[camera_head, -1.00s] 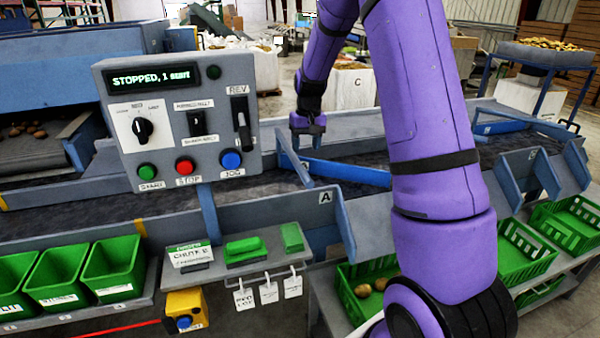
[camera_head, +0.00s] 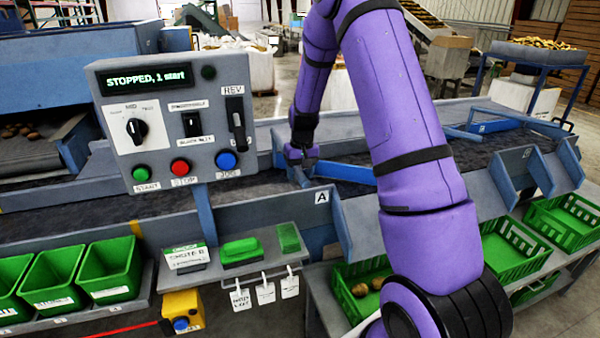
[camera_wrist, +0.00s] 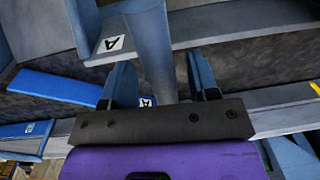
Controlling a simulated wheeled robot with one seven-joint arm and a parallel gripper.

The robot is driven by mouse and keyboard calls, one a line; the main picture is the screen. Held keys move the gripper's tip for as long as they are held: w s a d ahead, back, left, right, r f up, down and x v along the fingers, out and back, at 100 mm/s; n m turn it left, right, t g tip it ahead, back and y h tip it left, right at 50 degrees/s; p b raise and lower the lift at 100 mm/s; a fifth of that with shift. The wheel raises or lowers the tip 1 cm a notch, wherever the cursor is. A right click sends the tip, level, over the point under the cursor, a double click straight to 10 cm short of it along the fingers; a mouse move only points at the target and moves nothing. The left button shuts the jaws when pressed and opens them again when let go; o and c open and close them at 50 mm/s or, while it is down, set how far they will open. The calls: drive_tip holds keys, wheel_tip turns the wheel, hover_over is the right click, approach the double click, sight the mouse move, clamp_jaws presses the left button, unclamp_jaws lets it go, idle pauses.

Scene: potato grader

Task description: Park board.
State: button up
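A grey-blue board (camera_head: 293,172) stands at chute A, its near end by the chute wall, angled over the dark belt. A brighter blue board (camera_head: 345,173) lies behind it, reaching to the right until my arm hides it. My gripper (camera_head: 300,158) is low at the grey-blue board. In the wrist view, the fingers of my gripper (camera_wrist: 163,80) are apart, one on each side of the grey-blue board (camera_wrist: 152,50). A gap shows by the right finger, so I see no grip. The bright blue board (camera_wrist: 55,88) is left of the fingers there.
The control panel (camera_head: 180,115) at the front left reads "STOPPED, 1 start". The chute wall marked A (camera_head: 280,212) is just in front of my gripper. Green crates (camera_head: 510,250) stand at the right and green bins (camera_head: 110,270) at the left. The belt (camera_head: 130,195) is bare.

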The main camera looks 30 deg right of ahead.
clamp_jaws()
drive_tip(key=w+d+n, duration=0.1)
drive_tip(key=d+n, duration=0.6)
drive_tip(key=d, duration=1.5)
drive_tip(key=shift+d+n, duration=0.3)
drive_tip(key=shift+d, duration=0.1)
drive_tip(key=shift+w+d+r, duration=0.1)
drive_tip(key=shift+r, duration=0.1)
drive_tip(key=shift+o, duration=0.3)
unclamp_jaws()
drive_tip(key=shift+f, duration=0.1)
